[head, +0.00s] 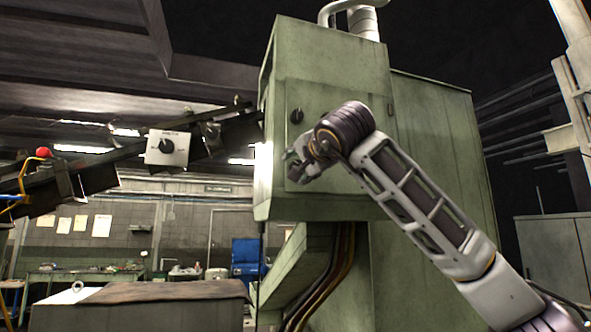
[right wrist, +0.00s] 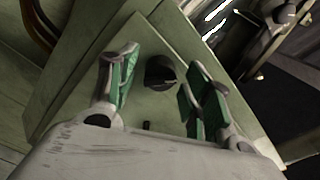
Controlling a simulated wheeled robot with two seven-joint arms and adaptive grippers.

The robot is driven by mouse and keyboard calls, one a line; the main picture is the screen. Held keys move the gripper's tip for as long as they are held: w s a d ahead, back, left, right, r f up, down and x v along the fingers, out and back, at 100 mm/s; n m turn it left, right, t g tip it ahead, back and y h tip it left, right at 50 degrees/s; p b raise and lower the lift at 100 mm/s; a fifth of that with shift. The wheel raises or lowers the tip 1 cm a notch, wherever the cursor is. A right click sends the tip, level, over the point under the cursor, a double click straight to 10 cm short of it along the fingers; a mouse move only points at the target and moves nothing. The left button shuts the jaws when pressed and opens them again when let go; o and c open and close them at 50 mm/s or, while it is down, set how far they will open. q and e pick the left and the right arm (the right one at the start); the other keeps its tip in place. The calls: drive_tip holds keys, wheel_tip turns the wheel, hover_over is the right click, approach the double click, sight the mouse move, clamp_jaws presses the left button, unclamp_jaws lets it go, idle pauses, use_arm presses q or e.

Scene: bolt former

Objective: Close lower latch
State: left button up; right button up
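The green cabinet door (head: 322,112) shows in the head view with a black upper latch knob (head: 296,116) on its left side. My right gripper (head: 299,167) is below that knob, at the lower left of the door, and hides the lower latch from the head. In the right wrist view, the black round lower latch knob (right wrist: 160,73) lies between the green-padded fingers of my right gripper (right wrist: 159,80). The fingers are spread apart on either side of it, with visible gaps. A small dark stub (right wrist: 147,126) shows nearer the palm. My left gripper is not in view.
An inclined conveyor (head: 95,177) with a grey control box (head: 167,149) stands left of the cabinet. Brown cables (head: 335,270) hang below the door. A covered bench (head: 160,292) is at the lower left. Grey cabinets (head: 555,255) stand at the right.

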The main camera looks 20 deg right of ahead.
clamp_jaws()
